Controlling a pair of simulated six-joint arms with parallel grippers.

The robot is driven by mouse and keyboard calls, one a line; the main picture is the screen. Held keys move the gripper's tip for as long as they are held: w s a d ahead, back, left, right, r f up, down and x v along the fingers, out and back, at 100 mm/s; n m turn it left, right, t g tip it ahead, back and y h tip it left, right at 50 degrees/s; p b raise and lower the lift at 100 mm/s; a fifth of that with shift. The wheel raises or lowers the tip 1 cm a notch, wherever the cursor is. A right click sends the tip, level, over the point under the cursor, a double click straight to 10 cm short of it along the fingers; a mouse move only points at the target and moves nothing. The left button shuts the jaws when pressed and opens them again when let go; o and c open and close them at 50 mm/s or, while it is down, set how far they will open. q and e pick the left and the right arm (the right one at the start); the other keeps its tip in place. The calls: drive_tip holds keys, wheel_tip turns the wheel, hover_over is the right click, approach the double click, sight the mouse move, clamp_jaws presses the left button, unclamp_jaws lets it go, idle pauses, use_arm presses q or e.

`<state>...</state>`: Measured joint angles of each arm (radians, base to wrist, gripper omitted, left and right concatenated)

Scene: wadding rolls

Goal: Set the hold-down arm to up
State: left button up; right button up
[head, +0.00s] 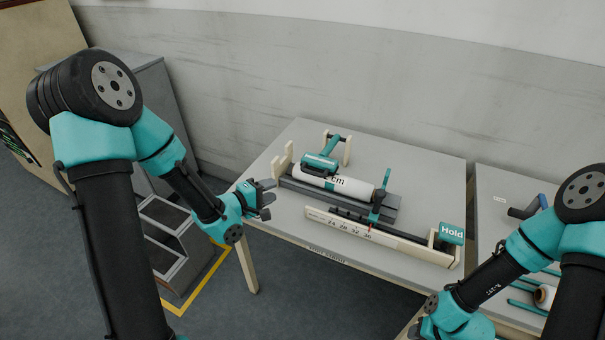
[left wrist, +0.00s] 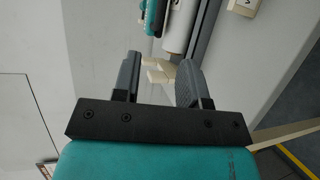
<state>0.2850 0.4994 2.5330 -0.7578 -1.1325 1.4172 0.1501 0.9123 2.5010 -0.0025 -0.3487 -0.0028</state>
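A white wadding roll (head: 350,186) lies in a grey and cream bench fixture. My right gripper's fingers are not clearly visible at the bottom right.
A teal upright lever (head: 379,196) stands at the roll's right end. In front is a numbered scale rail (head: 350,226) with a teal "Hold" sign (head: 452,233). A second table (head: 490,210) stands right, and grey bins (head: 165,213) stand left on the floor. The table's left back is clear.

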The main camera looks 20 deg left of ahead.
sight(312, 172)
use_arm(q)
drive_tip(key=shift+w+d, duration=0.1)
drive_tip(key=x, duration=1.7)
drive_tip(key=shift+w+d, duration=0.1)
drive_tip(key=shift+d, duration=0.05)
clamp_jaws()
idle(0.3)
